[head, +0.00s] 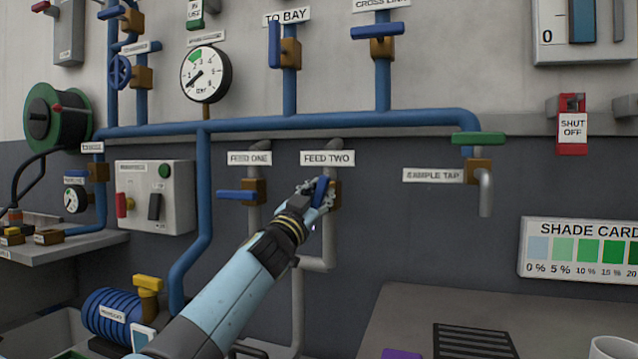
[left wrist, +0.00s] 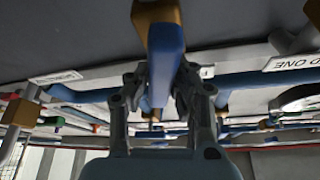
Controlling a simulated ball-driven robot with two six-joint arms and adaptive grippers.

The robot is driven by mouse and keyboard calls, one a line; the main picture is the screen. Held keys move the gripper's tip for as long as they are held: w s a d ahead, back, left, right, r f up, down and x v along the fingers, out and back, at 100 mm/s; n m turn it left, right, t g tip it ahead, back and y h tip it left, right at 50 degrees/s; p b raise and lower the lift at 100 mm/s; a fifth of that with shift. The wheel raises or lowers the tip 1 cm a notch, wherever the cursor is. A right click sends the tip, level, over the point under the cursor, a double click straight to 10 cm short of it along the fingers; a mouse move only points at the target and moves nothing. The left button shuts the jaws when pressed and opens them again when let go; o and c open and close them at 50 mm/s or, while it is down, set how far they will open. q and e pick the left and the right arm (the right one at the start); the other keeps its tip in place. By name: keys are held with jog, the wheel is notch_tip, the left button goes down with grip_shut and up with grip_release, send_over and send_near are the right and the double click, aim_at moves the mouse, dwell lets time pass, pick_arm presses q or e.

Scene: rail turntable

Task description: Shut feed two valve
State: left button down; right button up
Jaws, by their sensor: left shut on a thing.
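The feed two valve has a brass body (head: 334,194) on a grey pipe, below the FEED TWO label (head: 327,158). Its blue lever (head: 320,191) is held in my left gripper (head: 314,192), which is shut on it. In the head view the lever looks close to upright, partly hidden by the fingers. In the left wrist view the blue lever (left wrist: 164,55) runs between the two fingers (left wrist: 160,100), with the brass body (left wrist: 156,12) behind it. My right gripper is not in view.
The feed one valve (head: 254,191) stands just left, its blue lever (head: 235,195) level. The sample tap (head: 478,171) with a green lever (head: 478,138) is to the right. A grey bench (head: 400,310) lies below right.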

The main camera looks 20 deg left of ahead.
pick_arm(q)
jog(key=m+g+h+p, duration=0.1)
jog(key=m+p, duration=0.3)
jog(key=m+g+h+p, duration=0.1)
jog(key=m+g+p, duration=0.1)
jog(key=m+p, duration=0.2)
jog(key=m+g+h+p, duration=0.1)
jog(key=m+h+p, duration=0.1)
jog(key=m+p, duration=0.2)
jog(key=shift+d+f+m+p, duration=0.15)
jog(key=shift+d+m+p, duration=0.2)
jog(key=shift+m, duration=0.55)
jog(key=m+p, duration=0.1)
jog(key=m+g+p, duration=0.1)
jog(key=m, duration=0.1)
jog(key=shift+f+g+p, duration=0.25)
jog(key=shift+g+p, duration=0.05)
jog(key=shift+p, duration=0.1)
jog(key=shift+f+m, duration=0.15)
jog(key=shift+m, duration=0.25)
jog(key=shift+p, duration=0.3)
jog(key=shift+f, duration=0.1)
jog(key=c, duration=1.4)
grip_release()
jog(key=shift+o, duration=1.2)
